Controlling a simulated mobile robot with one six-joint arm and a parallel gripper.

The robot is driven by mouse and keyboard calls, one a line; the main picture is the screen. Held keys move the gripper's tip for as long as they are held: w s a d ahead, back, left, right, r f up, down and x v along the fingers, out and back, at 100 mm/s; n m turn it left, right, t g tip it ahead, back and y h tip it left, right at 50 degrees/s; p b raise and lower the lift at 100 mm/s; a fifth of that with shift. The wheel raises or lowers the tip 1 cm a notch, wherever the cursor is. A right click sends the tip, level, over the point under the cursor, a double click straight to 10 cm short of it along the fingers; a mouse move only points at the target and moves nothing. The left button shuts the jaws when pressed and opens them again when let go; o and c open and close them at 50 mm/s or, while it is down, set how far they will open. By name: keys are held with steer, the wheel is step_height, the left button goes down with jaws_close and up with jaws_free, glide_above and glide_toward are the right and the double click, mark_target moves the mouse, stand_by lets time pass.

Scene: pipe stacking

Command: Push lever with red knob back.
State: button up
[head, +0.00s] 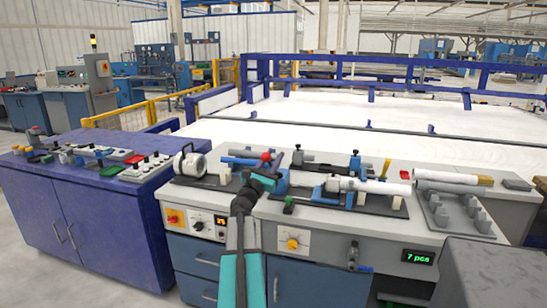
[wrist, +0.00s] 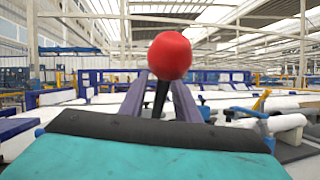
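The lever's red knob (head: 266,157) stands over the middle of the workbench in the head view. In the wrist view the red knob (wrist: 170,55) is large and just above centre, on a dark stem (wrist: 161,96). My gripper (head: 264,177) is at the lever, just below the knob. In the wrist view its two fingers (wrist: 160,88) are apart, one on each side of the stem, with a visible gap on the left. The knob sits above the fingers. The lever's base is hidden behind my gripper.
The workbench carries a clamp fixture with a white pipe (head: 372,186) right of the lever and a white reel (head: 190,161) to the left. Grey pipe holders (head: 458,208) stand at the right. A purple cabinet (head: 95,205) is on the left. Blue rails (head: 400,62) enclose a white area behind.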

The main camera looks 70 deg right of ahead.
steer(key=shift+d+r, duration=0.1)
steer(key=shift+d, duration=0.15)
jaws_close()
steer(key=shift+a, duration=0.15)
steer(key=shift+w+r+p, duration=0.1)
steer(key=shift+r+p, duration=0.1)
steer(key=shift+p, duration=0.2)
